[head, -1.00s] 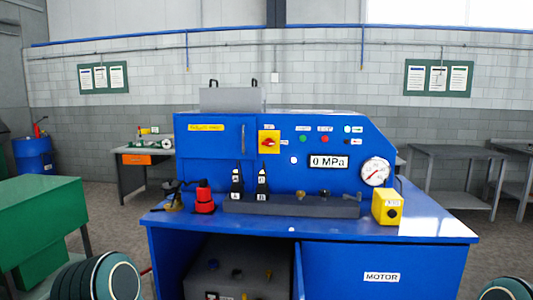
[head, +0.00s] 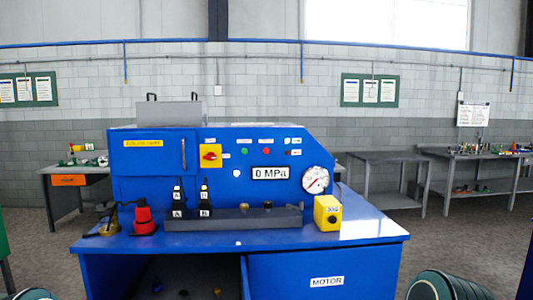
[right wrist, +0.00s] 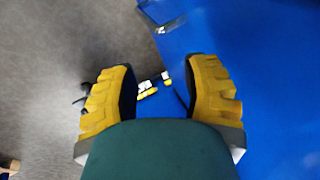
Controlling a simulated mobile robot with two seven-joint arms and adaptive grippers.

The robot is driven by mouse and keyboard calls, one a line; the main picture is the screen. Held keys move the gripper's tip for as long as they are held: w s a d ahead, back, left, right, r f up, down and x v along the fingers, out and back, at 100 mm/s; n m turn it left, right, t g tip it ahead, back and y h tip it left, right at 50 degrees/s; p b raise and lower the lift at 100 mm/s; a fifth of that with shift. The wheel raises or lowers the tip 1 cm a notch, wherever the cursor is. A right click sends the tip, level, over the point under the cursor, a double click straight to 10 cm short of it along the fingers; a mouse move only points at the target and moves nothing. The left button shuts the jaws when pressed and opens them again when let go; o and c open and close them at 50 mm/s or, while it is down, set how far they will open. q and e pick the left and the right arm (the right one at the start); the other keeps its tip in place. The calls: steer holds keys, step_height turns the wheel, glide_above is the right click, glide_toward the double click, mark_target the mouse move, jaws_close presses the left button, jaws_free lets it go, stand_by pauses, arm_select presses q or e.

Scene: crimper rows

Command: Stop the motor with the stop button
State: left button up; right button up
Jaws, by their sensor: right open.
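The blue motor console (head: 220,240) stands ahead of me in the head view. On its upright panel, a small red button (head: 266,150), likely the stop button, sits right of a green button (head: 244,151). Their labels are too small to read. My right gripper (right wrist: 162,85) is open in the right wrist view, with nothing between its yellow-padded fingers. Beyond them are a blue surface, grey floor and small white and yellow items. No fingertips show in the head view, so the gripper's distance from the button cannot be told. My left gripper is out of view.
The panel also bears a yellow-backed red switch (head: 210,156), a 0 MPa display (head: 270,173) and a round gauge (head: 315,180). A yellow box (head: 327,212) and a red tool (head: 143,220) stand on the console top. Grey tables (head: 385,160) stand behind at right.

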jaws_close()
stand_by(1.1)
